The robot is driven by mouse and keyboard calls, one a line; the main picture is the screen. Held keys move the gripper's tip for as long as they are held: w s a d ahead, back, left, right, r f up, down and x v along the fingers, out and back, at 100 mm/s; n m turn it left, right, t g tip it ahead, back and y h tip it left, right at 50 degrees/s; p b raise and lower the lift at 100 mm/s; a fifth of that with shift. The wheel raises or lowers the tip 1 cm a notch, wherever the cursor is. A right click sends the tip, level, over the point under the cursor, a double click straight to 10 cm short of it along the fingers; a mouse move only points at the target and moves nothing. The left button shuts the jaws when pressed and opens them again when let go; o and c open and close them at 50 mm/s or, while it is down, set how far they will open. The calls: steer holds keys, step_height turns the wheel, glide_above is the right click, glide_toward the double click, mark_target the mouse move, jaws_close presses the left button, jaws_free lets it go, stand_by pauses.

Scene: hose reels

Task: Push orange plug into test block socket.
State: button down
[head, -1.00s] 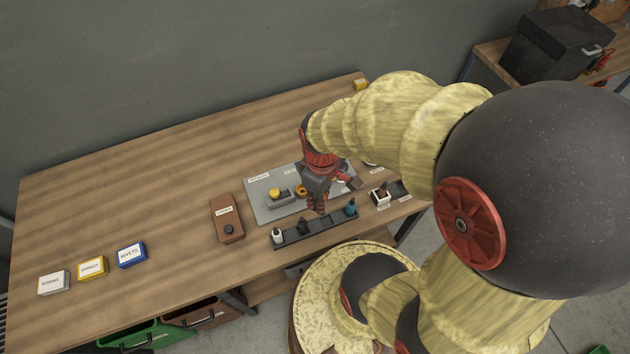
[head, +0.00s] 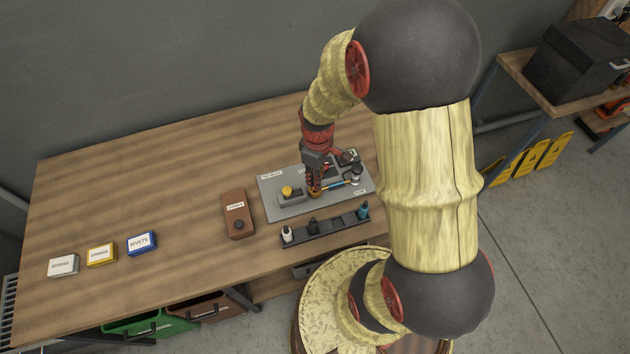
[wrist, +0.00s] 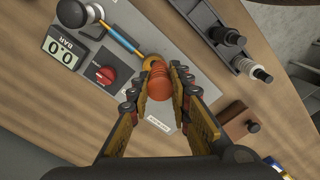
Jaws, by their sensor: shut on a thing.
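The orange plug (wrist: 158,85) is between my gripper's two fingers in the wrist view, its rounded red-orange end facing the camera. My gripper (head: 314,190) is shut on it, above the grey test plate (head: 268,207). The socket mouth is hidden by the plug and fingers.
A black rack (head: 325,230) with white, black and teal pieces lies in front of the plate. A brown labelled box (head: 238,214) is to its left. A red knob (wrist: 104,75) and a BAR display (wrist: 62,53) are on the plate. Small labelled boxes (head: 101,254) stand far left.

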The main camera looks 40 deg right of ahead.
steer(key=shift+w+d+f, duration=0.2)
steer(key=shift+w+f, duration=0.65)
steer(key=shift+f, duration=1.75)
steer(key=shift+f+b, duration=0.15)
steer(key=shift+b, duration=0.15)
steer(key=c, duration=1.6)
jaws_free()
steer(key=shift+c, duration=0.2)
